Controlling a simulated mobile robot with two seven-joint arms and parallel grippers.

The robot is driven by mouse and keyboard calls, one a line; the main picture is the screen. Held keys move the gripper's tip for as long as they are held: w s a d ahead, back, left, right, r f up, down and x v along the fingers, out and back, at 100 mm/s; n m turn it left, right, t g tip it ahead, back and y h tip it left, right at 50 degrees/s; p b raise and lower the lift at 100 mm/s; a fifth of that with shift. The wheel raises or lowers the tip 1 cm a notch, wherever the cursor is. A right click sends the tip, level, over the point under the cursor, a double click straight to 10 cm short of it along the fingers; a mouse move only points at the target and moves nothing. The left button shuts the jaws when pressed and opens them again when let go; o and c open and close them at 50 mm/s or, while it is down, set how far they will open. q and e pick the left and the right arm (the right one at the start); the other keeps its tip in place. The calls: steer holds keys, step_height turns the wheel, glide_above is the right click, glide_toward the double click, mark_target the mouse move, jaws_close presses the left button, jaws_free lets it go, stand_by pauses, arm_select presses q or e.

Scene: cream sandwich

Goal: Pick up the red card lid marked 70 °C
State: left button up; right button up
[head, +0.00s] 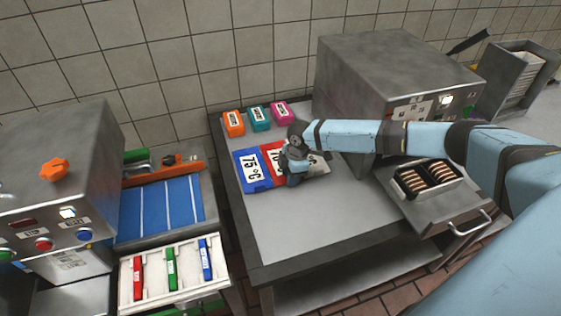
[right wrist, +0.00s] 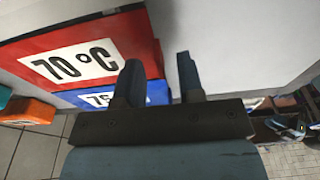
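The red card lid marked 70 °C (head: 267,151) lies flat on the steel table, beside the blue lid marked 75 °C (head: 250,178). My right gripper (head: 291,170) is over the red lid's right part and hides much of it. In the right wrist view, the red lid (right wrist: 120,30) fills the upper left, with the blue lid (right wrist: 155,93) below it. There, my right gripper (right wrist: 158,60) has its two fingers apart, with the red lid's edge showing between them. I cannot tell whether the fingers touch the lid. My left gripper is not in view.
Orange (head: 233,124), teal (head: 259,118) and pink (head: 282,112) blocks stand behind the lids. A steel machine (head: 395,70) is at the back right, with an open drawer (head: 425,208) of brown items. The table's front (head: 300,220) is clear.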

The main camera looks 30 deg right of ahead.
steer(key=shift+f, duration=0.35)
jaws_close()
steer(key=shift+r, duration=0.1)
